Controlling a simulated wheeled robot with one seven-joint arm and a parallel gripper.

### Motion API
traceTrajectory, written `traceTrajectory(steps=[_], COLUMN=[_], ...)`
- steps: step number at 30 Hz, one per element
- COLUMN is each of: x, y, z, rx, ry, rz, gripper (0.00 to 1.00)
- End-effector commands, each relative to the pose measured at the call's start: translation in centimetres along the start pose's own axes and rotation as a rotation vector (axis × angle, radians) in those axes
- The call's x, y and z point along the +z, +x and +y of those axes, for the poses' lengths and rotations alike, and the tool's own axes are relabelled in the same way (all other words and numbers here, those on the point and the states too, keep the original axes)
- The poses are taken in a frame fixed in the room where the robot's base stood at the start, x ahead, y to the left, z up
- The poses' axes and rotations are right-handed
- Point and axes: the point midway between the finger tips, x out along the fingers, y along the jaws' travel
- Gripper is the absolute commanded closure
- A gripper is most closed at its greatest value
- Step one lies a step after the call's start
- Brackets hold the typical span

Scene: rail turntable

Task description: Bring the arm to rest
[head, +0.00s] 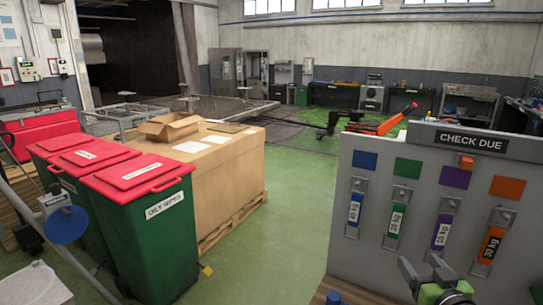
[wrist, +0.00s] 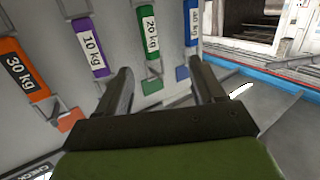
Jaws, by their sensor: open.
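My gripper (head: 422,268) is at the lower right of the head view, in front of the grey check board (head: 335,245). In the wrist view my gripper (wrist: 162,70) has its two dark fingers spread apart with nothing between them. The board lies beyond the fingers, and I cannot tell the exact gap to it. On the board hang a blue tag (head: 355,209), a green tag (head: 395,220), a purple tag (head: 441,232) and an orange 30 kg tag (head: 491,246). Much of my arm is out of the head view.
Green bins with red lids (head: 150,220) and a large carton (head: 225,170) on a pallet stand at the left. Green floor (head: 300,195) is clear between them and the board. A red-tipped lever (head: 395,122) stands behind the board; workbenches line the back wall.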

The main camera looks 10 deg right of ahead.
Motion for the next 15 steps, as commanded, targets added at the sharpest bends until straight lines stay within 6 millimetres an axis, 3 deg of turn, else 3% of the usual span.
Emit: traceTrajectory(steps=[1,4,7,10,12,15], x=[-0.8,-0.7,-0.1,0.7,1.1,1.2], y=[0.5,0.2,-2.1,-5.8,-8.7,-13.3], z=[-4.0,-11.1,-17.6,-21.9,-23.6,-24.5], rx=[-0.104,-0.288,-0.436,-0.500,-0.499,-0.441], ry=[-0.034,-0.086,-0.149,-0.203,-0.230,-0.240], rz=[-0.039,-0.168,-0.337,-0.517,-0.632,-0.770], gripper=[0.32,0.32,0.32,0.32,0.32,0.32])
